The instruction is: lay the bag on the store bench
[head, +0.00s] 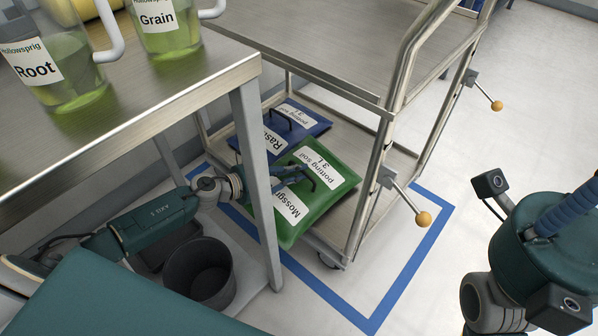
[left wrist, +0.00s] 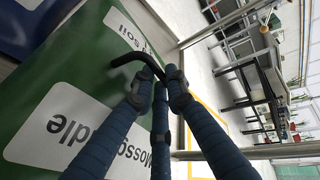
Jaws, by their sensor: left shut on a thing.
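A green potting soil bag (head: 325,200) with white labels is at the lower shelf of the steel cart, its near edge reaching the shelf's front. It also fills the left side of the left wrist view (left wrist: 95,75). My left gripper (head: 303,178) reaches in past the bench leg and is shut on the bag's black handle (left wrist: 135,62). I cannot tell whether the bag rests fully on the shelf. Of my right arm, the wrist and a blue ribbed part (head: 567,212) show at the right; its fingertips are out of frame. I cannot tell which surface is the store bench.
A blue bag (head: 290,122) lies behind the green one. The cart (head: 345,45) has an empty top and ball-ended levers (head: 424,218). A steel bench (head: 150,95) at left carries jars labelled Root (head: 62,75) and Grain (head: 168,38). A dark pot (head: 200,272) stands under it.

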